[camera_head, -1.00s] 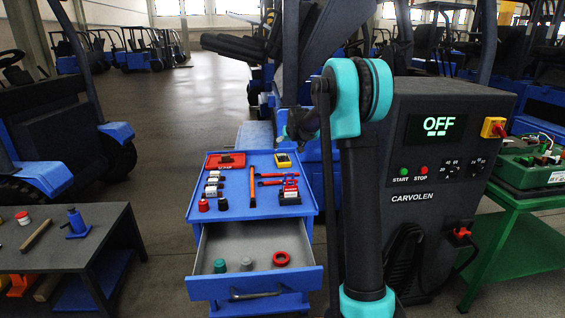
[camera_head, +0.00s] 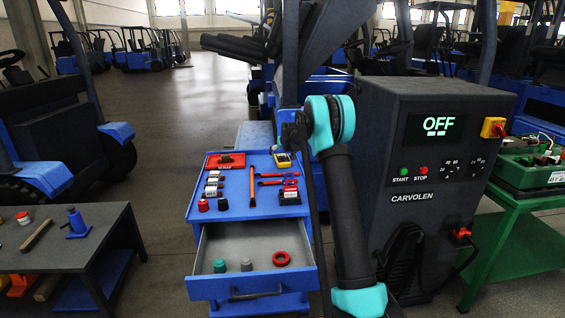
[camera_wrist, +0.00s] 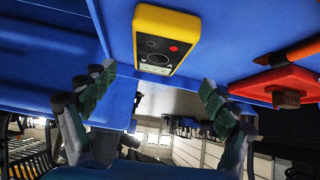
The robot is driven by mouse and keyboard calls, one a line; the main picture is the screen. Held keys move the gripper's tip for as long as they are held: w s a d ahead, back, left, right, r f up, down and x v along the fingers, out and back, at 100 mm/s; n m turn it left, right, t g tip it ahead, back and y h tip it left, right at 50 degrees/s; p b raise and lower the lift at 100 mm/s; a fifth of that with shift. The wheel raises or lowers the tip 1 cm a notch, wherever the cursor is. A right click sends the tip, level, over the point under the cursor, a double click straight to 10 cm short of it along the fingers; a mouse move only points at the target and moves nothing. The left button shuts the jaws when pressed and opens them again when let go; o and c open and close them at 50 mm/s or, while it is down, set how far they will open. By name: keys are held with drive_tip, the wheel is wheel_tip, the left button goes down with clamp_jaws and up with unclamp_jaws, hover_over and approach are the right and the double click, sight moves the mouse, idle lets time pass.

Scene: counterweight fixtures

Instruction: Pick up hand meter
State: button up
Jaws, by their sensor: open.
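The hand meter (camera_head: 283,160) is a small yellow device with a dark face. It lies at the far edge of the blue cart top, just left of my arm in the head view. In the wrist view the yellow meter (camera_wrist: 161,38) sits at top centre, showing a small screen and red and dark buttons. My gripper (camera_wrist: 158,82) is open. Its two green-padded fingers stand apart at left and right, with the meter ahead between their lines and nothing visibly held. In the head view I cannot make out the fingers clearly.
The blue tool cart (camera_head: 225,211) also holds a red box (camera_head: 225,161), several small jars, a screwdriver (camera_head: 252,186) and red pliers. Its drawer (camera_head: 240,247) is open. A dark machine reading OFF (camera_head: 437,150) stands right of my arm. A low table (camera_head: 60,245) stands at left.

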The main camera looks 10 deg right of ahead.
sight(283, 157)
drive_tip(key=shift+s+f+x, duration=0.1)
drive_tip(key=shift+x, duration=1.4)
drive_tip(key=shift+s+f+x, duration=0.1)
drive_tip(key=shift+f+x, duration=0.05)
drive_tip(key=shift+x, duration=1.35)
drive_tip(key=shift+d, duration=0.2)
drive_tip(key=c, duration=1.5)
